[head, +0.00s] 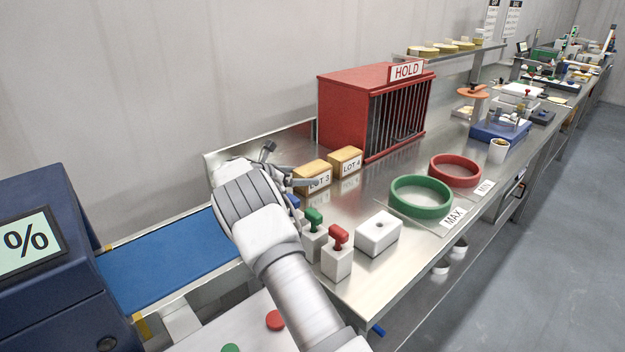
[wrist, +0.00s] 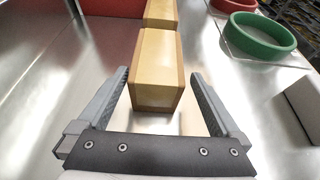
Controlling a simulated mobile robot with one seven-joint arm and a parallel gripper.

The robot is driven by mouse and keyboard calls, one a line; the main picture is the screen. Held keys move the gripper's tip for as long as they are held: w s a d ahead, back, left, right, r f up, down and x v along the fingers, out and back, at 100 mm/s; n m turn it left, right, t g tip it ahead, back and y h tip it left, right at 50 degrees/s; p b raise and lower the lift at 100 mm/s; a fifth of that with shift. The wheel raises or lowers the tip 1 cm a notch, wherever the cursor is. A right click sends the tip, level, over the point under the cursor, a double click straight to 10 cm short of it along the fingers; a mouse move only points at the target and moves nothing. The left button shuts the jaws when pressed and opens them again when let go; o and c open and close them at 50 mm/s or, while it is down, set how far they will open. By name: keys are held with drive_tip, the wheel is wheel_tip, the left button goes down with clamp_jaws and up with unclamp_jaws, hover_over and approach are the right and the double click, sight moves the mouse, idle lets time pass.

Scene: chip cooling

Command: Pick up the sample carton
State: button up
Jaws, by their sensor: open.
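Two tan cartons stand on the steel bench, one labelled LOT 3 (head: 311,175) and one labelled LOT 4 (head: 346,161). No label reads "sample". My gripper (head: 287,167) is open at the left end of the LOT 3 carton. In the wrist view, the near carton (wrist: 157,62) appears in line between the two spread fingers of my gripper (wrist: 160,76), its near end reaching past the fingertips in the picture. No finger contact is clear. The far carton (wrist: 161,12) stands just behind it, partly hidden.
A red HOLD cage (head: 372,108) stands behind the cartons. A green ring (head: 420,197) and red ring (head: 455,171) lie to the right. Red-handled (head: 337,258) and green-handled (head: 314,236) stamps and a white block (head: 378,234) stand in front. A blue conveyor (head: 165,262) is at left.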

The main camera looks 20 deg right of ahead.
sight(323, 162)
drive_tip(key=shift+w+b+x, duration=0.2)
drive_tip(key=shift+b+x, duration=0.1)
drive_tip(key=shift+x, duration=2.55)
drive_tip(key=shift+a, duration=0.15)
drive_tip(key=c, duration=1.4)
drive_tip(key=shift+r, duration=0.15)
wheel_tip(323, 162, up, 4)
drive_tip(key=shift+r+p, duration=0.15)
drive_tip(key=shift+p, duration=0.25)
drive_tip(key=s+d+r, duration=0.6)
drive_tip(key=s+d, duration=0.2)
drive_tip(key=shift+d+r, duration=0.15)
drive_tip(key=shift+d, duration=0.2)
